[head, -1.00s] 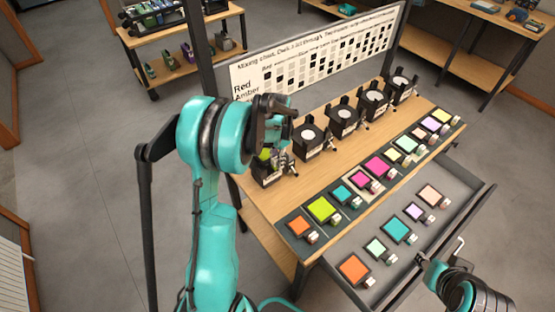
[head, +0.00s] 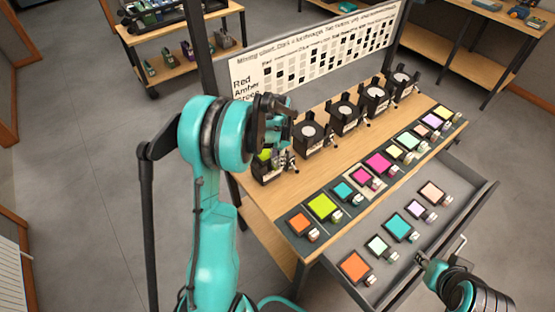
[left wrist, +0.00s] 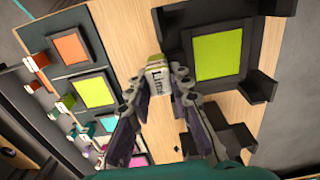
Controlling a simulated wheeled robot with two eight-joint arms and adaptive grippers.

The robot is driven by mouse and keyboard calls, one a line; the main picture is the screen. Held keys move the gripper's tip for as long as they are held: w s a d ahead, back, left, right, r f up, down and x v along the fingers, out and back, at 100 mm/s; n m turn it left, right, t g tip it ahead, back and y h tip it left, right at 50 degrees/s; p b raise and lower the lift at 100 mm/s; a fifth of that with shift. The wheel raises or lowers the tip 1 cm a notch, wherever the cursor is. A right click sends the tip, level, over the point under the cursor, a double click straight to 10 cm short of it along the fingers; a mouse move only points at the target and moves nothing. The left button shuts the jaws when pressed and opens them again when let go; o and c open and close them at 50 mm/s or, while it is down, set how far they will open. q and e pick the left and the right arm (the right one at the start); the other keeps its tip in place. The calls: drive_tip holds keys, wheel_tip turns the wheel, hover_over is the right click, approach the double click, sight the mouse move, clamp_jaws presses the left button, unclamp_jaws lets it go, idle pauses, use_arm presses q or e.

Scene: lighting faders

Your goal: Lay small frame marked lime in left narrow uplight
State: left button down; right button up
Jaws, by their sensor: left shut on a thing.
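My left gripper (head: 281,150) is shut on the label tab (left wrist: 157,80) of a small lime frame; the tab reads Lime. The frame's lime pane with black border (left wrist: 218,54) shows in the left wrist view, lying over or in the leftmost uplight, between its black brackets. In the head view the leftmost uplight (head: 268,175) is partly hidden by my gripper, with a bit of lime (head: 263,155) showing at its top. I cannot tell whether the frame touches the seat. My right gripper (head: 428,268) is by the drawer's front edge; its fingers are not clear.
Several more black uplights, such as this one (head: 309,138), stand in a row to the right. A dark mat along the table front holds coloured frames, including another lime one (head: 322,207). An open drawer (head: 335,290) holds more frames. A chart board (head: 315,60) stands behind.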

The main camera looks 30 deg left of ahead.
use_arm(q)
drive_tip(key=shift+f, duration=0.2)
drive_tip(key=c, duration=1.3)
unclamp_jaws()
drive_tip(key=shift+r, duration=0.1)
wheel_tip(320, 180, up, 19)
drive_tip(key=p, duration=0.5)
